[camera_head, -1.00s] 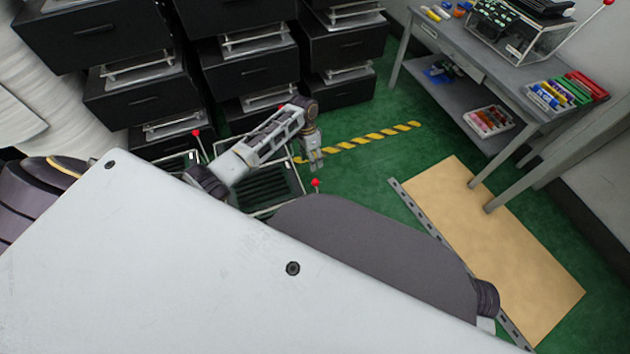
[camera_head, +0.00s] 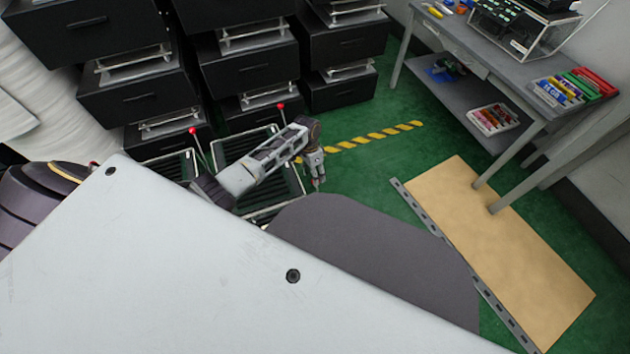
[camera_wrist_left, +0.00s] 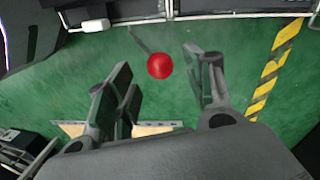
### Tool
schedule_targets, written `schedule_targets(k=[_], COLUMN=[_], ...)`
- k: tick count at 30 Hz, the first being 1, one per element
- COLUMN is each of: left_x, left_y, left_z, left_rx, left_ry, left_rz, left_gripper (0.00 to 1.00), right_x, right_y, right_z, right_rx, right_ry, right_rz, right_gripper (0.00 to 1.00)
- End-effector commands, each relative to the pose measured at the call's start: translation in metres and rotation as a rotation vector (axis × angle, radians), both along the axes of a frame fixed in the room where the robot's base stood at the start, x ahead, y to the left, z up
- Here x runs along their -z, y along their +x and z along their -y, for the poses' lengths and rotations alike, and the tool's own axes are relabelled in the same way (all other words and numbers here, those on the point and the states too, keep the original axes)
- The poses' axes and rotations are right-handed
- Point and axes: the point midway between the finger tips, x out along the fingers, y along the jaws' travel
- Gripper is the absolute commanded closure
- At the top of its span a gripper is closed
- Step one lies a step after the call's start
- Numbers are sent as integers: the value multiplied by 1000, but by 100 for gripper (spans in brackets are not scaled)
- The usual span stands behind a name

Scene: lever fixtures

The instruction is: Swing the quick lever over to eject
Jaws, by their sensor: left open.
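My left gripper (camera_head: 317,178) reaches down from the left in the head view, past the end of a black slatted unit. In the left wrist view its two fingers are spread apart. A red ball knob (camera_wrist_left: 160,66) on a thin grey rod shows between and beyond the open fingertips; I see no contact. I cannot tell which one is the quick lever. The right gripper is not in view.
Black drawer units (camera_head: 250,70) fill the back left. A grey workbench (camera_head: 480,50) with boxes stands at the right. A tan board (camera_head: 520,250) lies on the green floor. Yellow-striped tape (camera_head: 370,138) crosses open floor right of the gripper.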

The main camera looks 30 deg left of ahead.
Motion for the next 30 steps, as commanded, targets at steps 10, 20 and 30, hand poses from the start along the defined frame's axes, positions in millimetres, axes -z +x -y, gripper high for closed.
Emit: schedule_targets(k=[10,20,30], left_x=[26,30,30], left_y=[-3,-3,-3], left_z=[4,5,5], left_rx=[0,0,1], left_ry=[0,1,0], left_rz=[0,0,0], left_gripper=[48,48,73], right_x=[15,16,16], right_y=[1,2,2], right_z=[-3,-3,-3], right_rx=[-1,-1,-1], right_ry=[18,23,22], right_rz=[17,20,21], right_gripper=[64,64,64])
